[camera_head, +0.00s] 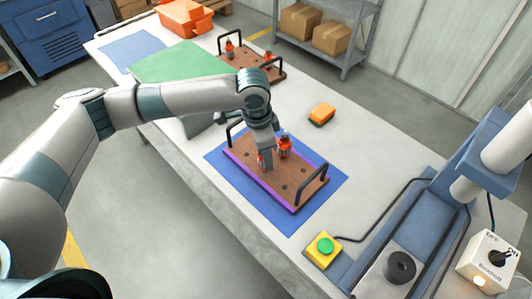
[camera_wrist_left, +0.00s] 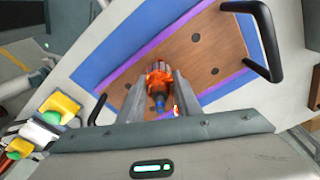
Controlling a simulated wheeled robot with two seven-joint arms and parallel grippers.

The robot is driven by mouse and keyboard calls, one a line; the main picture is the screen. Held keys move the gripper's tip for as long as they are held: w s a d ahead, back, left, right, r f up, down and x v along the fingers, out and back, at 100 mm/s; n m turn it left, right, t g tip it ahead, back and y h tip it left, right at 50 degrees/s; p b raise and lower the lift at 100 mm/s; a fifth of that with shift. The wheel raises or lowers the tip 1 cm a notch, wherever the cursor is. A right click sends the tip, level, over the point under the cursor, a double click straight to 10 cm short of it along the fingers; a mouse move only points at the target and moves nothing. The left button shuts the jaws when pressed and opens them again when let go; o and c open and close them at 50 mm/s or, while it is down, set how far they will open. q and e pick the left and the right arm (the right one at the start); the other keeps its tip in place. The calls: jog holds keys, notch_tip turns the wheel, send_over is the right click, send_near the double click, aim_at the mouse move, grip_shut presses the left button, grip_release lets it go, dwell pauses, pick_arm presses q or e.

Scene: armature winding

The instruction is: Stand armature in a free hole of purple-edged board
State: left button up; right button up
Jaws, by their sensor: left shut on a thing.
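The purple-edged board (camera_head: 299,203) is brown with several dark holes and two black handles, and lies on a blue mat (camera_head: 323,212). It also shows in the wrist view (camera_wrist_left: 222,32). My left gripper (camera_head: 265,167) points down over the board and is shut on an orange armature (camera_wrist_left: 158,80). In the head view the fingers mostly cover this armature. Whether its lower end sits in a hole or just above one, I cannot tell. Another orange armature (camera_head: 284,146) stands upright on the board, just right of the gripper. My right gripper is not in view.
A second board (camera_head: 240,63) with armatures stands at the back, near an orange crate (camera_head: 184,17) and a green mat (camera_head: 172,62). An orange-and-green block (camera_head: 321,114) lies behind the purple-edged board. A green button box (camera_head: 323,250) and a blue machine (camera_head: 415,222) are at the right.

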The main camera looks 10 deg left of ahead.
pick_arm(q)
jog(key=shift+f, duration=0.75)
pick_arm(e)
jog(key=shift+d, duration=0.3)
pick_arm(q)
jog(key=o, duration=1.3)
jog(key=shift+c, duration=0.2)
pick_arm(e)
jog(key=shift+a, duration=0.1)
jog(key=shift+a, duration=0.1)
pick_arm(q)
jog(key=shift+r, duration=0.5)
notch_tip(320, 180, up, 16)
jog(key=s+a+b, duration=0.1)
jog(key=a+b, duration=0.1)
jog(key=shift+r+b, duration=0.15)
jog(key=shift+b, duration=0.25)
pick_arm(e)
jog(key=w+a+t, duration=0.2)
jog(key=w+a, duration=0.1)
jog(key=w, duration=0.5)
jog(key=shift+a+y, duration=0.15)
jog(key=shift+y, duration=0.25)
